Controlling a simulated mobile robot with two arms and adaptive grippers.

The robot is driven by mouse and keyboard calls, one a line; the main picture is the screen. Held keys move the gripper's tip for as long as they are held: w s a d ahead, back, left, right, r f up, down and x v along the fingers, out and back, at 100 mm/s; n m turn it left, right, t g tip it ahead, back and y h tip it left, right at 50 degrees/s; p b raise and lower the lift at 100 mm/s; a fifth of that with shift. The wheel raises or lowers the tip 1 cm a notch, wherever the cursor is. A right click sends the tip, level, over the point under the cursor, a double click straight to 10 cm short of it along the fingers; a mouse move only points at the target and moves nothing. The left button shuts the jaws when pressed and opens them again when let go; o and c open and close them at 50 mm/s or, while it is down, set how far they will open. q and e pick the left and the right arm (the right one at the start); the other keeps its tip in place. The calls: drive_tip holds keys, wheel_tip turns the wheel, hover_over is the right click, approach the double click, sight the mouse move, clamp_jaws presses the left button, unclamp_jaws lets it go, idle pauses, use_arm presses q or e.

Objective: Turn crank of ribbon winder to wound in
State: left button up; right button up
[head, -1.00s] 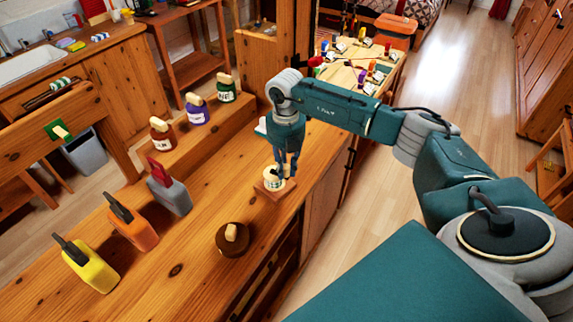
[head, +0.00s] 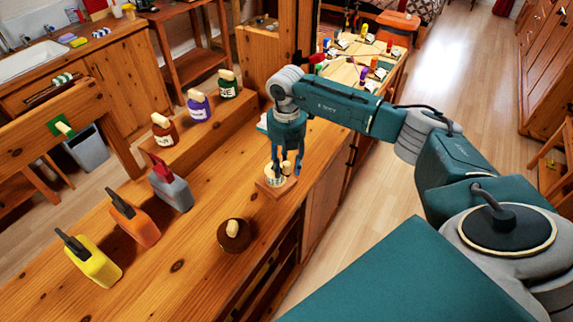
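The ribbon winder (head: 271,188) stands on the wooden counter, a small square brown base with a pale, dark-marked spool (head: 274,174) on top. My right gripper (head: 286,168) points down at the spool, with its fingers at the spool's upper and right side. The fingers and the spool overlap in the view, so the crank cannot be made out. I cannot tell whether the fingers touch or grip anything. My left gripper is not in view.
A round brown lidded thing (head: 234,236) stands in front of the winder. Yellow (head: 92,262), orange (head: 136,224) and grey (head: 171,188) bottles line the counter's left. Labelled jars (head: 197,108) stand on a raised wooden step (head: 175,150). Bare counter lies between them and the winder.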

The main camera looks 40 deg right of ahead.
drive_tip(key=shift+r, duration=0.2)
wheel_tip(320, 180, up, 12)
drive_tip(key=shift+f, duration=0.2)
idle(0.6)
